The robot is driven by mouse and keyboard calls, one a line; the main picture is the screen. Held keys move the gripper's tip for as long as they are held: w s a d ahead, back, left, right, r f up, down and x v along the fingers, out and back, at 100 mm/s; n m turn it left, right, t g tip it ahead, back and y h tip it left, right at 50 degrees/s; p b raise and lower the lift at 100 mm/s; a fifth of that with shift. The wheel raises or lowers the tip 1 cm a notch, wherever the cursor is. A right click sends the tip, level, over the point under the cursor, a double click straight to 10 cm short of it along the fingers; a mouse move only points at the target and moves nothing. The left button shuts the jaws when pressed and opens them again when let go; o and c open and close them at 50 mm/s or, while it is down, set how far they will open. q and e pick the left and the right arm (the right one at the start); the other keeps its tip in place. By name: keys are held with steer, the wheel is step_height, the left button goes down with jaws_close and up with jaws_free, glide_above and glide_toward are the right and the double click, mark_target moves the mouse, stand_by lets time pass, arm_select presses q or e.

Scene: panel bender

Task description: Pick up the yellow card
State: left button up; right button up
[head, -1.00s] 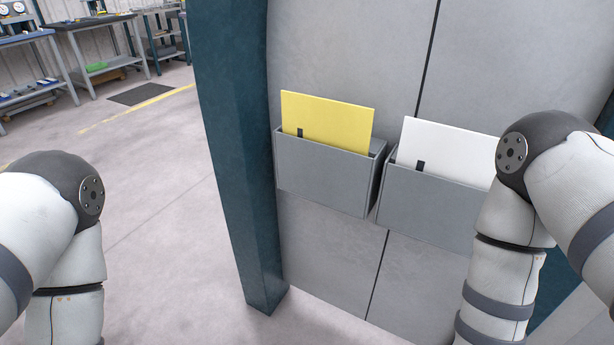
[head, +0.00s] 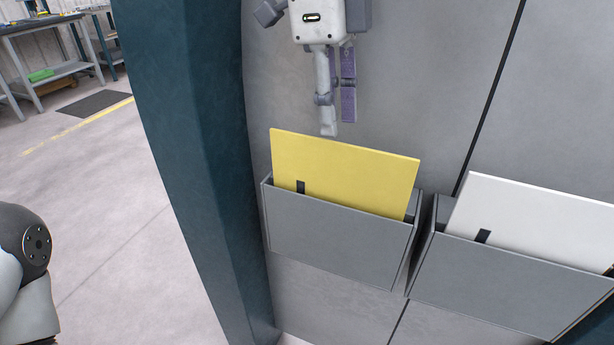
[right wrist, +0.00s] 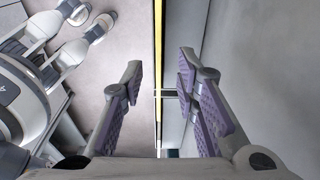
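The yellow card (head: 345,172) stands upright in the left grey wall pocket (head: 335,232), tilted slightly in the picture, with its upper part showing and its lower part hidden. In the right wrist view, the card (right wrist: 158,45) shows edge-on as a thin yellow strip running between the two open fingers (right wrist: 160,78). My left gripper is out of view; only part of my left arm shows at lower left.
A white card (head: 535,222) stands in a second grey pocket (head: 500,288) to the right. A dark teal post (head: 200,150) rises close to the left of the pockets. A grey panel wall (head: 420,85) is behind them. Workbenches (head: 50,65) stand far left beyond open floor.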

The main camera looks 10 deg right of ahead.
mark_target(340, 183)
steer(key=f, duration=0.4)
steer(key=d+f, duration=0.1)
steer(key=f, duration=0.2)
steer(key=s+f, duration=0.1)
steer(key=f, duration=0.3)
steer(key=shift+s+d+f+p, duration=0.1)
steer(key=shift+d+f+p, duration=0.1)
steer(key=shift+f+p, duration=0.1)
jaws_close()
